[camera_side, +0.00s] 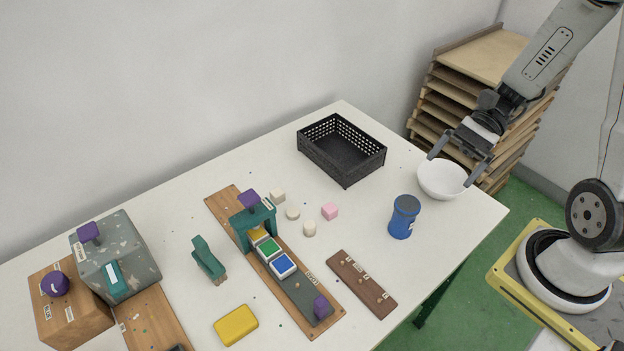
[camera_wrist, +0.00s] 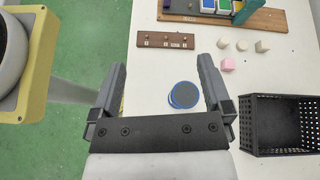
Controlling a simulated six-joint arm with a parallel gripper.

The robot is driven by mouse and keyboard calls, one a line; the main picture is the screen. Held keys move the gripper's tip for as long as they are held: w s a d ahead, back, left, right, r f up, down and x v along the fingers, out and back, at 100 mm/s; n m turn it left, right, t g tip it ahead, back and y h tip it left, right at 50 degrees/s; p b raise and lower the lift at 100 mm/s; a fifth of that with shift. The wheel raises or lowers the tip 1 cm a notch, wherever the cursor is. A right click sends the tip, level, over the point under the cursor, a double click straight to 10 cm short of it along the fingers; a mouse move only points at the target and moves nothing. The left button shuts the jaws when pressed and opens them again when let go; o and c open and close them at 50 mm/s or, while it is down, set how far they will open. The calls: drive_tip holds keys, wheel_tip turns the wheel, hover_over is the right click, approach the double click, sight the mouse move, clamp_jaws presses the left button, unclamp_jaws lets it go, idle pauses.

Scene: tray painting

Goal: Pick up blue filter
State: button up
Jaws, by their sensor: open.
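The blue filter (camera_side: 283,265) looks like a square tile with a blue face and pale rim. It lies on the wooden slide board (camera_side: 330,311), in a row with a green tile (camera_side: 269,247) and a yellow tile (camera_side: 258,235) that is partly under a teal arch (camera_side: 262,215). In the wrist view the blue filter (camera_wrist: 207,4) shows at the top edge, partly cut off. My gripper (camera_side: 450,169) is open and empty, above the white bowl (camera_side: 443,184) at the table's right, well away from the filter. Its fingers (camera_wrist: 162,65) show spread in the wrist view.
A blue can (camera_side: 404,216) stands between my gripper and the board; it also shows in the wrist view (camera_wrist: 183,95). A brown pegged strip (camera_side: 361,283), a pink cube (camera_side: 329,211), several pale blocks and a black basket (camera_side: 341,150) are nearby. A purple knob (camera_side: 321,306) sits on the slide's end.

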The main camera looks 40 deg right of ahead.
drive_tip(key=w+d+r+m+t+y, duration=0.3)
drive_tip(key=d+m+t+y, duration=0.1)
drive_tip(key=d+m+t, duration=0.3)
drive_tip(key=t, duration=0.1)
approach(407, 207)
drive_tip(key=shift+w+a+f+m, duration=0.15)
drive_tip(key=shift+w+a+f, duration=0.15)
drive_tip(key=shift+w, duration=0.1)
drive_tip(key=shift+w+a+f+m, duration=0.15)
drive_tip(key=shift+w+f, duration=0.1)
drive_tip(key=shift+w, duration=0.15)
drive_tip(key=shift+x, duration=1.3)
drive_tip(key=shift+a, duration=0.15)
drive_tip(key=shift+x, duration=2.45)
